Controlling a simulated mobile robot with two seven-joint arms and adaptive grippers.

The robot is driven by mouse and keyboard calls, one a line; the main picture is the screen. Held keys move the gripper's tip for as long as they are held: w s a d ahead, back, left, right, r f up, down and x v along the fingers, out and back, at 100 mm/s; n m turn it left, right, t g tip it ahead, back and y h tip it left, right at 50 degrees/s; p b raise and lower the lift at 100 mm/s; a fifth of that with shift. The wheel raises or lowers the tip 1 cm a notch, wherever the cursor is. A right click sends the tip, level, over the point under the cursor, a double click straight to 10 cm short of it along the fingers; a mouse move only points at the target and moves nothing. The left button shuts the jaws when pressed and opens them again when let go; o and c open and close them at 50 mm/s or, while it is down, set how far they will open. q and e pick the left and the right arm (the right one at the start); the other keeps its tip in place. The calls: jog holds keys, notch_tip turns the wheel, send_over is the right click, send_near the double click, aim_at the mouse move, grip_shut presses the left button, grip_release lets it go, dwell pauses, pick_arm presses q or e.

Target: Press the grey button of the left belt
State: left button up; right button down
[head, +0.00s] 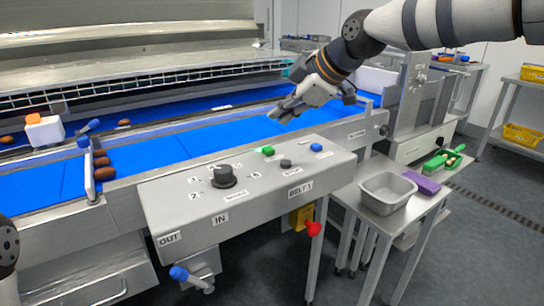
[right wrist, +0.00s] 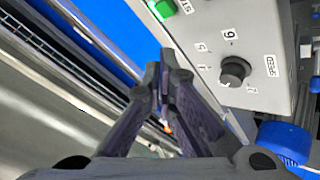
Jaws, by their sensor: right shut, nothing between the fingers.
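The control box (head: 190,222) labelled BELT 1 stands in front of the blue belt. A small dark grey button (head: 286,163) sits on its top, between the green button (head: 267,150) and the blue button (head: 316,147). My right gripper (head: 284,113) is shut and empty. It is above the belt, behind the box and apart from the buttons. The right wrist view shows its closed fingers (right wrist: 165,68), with the green button (right wrist: 166,8) and black speed knob (right wrist: 235,71); the grey button is not seen there. My left gripper is out of view.
The black knob (head: 223,176) stands up from the box's left part. A red knob (head: 314,229) and a blue-tipped lever (head: 180,273) stick out below. A metal bin (head: 386,205) and purple block (head: 421,183) are on the right side table. Dates (head: 101,162) lie on the belt's left.

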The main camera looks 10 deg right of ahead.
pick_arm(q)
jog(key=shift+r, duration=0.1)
pick_arm(e)
jog(key=shift+d+r, duration=0.2)
jog(key=shift+r, duration=0.45)
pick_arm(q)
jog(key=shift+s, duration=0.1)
pick_arm(e)
send_over(284, 163)
notch_tip(284, 163, down, 7)
jog(key=shift+w+f, duration=0.1)
jog(key=shift+f, duration=0.1)
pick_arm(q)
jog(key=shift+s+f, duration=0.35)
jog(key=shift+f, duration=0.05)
pick_arm(e)
jog(key=shift+f, duration=0.7)
jog(key=shift+f, duration=0.45)
